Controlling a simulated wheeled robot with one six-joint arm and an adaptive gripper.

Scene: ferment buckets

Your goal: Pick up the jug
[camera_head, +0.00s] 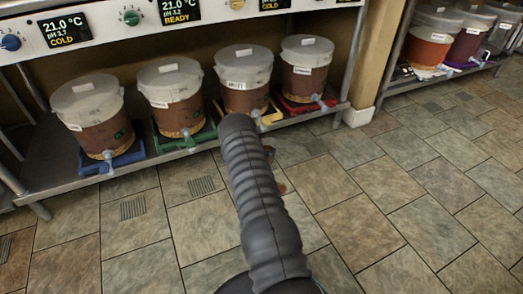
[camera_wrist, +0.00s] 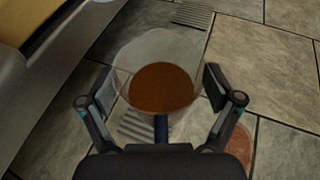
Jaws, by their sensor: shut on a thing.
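The jug (camera_wrist: 160,55) is a clear vessel with brown-orange liquid in it, seen from above in the wrist view. A dark blue bar, perhaps its handle, points toward my gripper. My gripper (camera_wrist: 158,92) has one finger on each side of the jug and is shut on it. The jug is over the tiled floor; how high it is I cannot tell. In the head view my arm hides the gripper and most or all of the jug; only small reddish bits show beside the arm.
Several lidded buckets with taps, such as a front-left bucket (camera_head: 100,125), stand on coloured trays on a metal shelf (camera_head: 70,180) under a control panel (camera_head: 105,32). More buckets stand on a rack (camera_head: 432,45) at right. The tiled floor (camera_head: 400,190) is clear at right.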

